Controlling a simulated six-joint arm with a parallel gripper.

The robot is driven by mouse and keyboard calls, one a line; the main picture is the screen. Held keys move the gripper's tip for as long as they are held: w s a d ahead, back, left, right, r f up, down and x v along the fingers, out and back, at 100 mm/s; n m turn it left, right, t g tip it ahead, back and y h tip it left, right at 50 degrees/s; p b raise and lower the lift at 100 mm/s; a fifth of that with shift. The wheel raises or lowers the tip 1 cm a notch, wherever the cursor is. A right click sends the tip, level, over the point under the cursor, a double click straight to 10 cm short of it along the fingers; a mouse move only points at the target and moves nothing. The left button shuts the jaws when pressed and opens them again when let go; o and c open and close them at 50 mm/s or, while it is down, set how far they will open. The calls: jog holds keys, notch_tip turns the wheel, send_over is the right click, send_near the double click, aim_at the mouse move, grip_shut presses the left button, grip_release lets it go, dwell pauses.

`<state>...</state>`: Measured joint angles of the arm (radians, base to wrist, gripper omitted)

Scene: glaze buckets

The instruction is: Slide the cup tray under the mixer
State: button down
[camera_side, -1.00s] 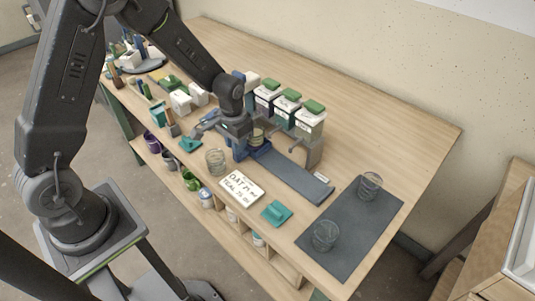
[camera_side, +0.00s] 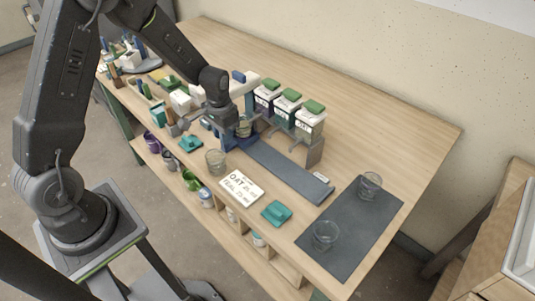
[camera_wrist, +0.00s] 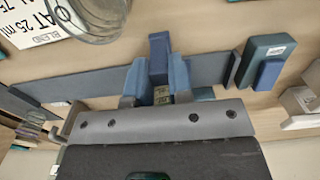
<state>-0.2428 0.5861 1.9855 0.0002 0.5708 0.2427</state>
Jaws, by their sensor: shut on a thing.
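In the side view, the cup tray (camera_side: 233,143) is a small blue piece at the far-left end of a long dark blue-grey rail (camera_side: 287,174). A clear cup (camera_side: 243,129) stands at it, partly hidden by my gripper. My gripper (camera_side: 225,135) points down at the tray. In the wrist view, my gripper (camera_wrist: 157,88) has its two blue fingers around an upright blue tab (camera_wrist: 158,55), which seems to be the tray's handle. A white body with a blue knob, likely the mixer (camera_side: 246,87), stands just behind my gripper, partly hidden by it.
Dispensers with green lids (camera_side: 288,105) stand along the rail's far side. A dark mat (camera_side: 352,228) with two glasses is at the right. The back table is clear.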

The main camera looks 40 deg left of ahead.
jog(key=shift+a, duration=0.15)
jog(key=shift+w+a, duration=0.1)
jog(key=shift+a, duration=2.25)
jog(key=c, duration=1.1)
grip_release()
notch_tip(320, 180, up, 7)
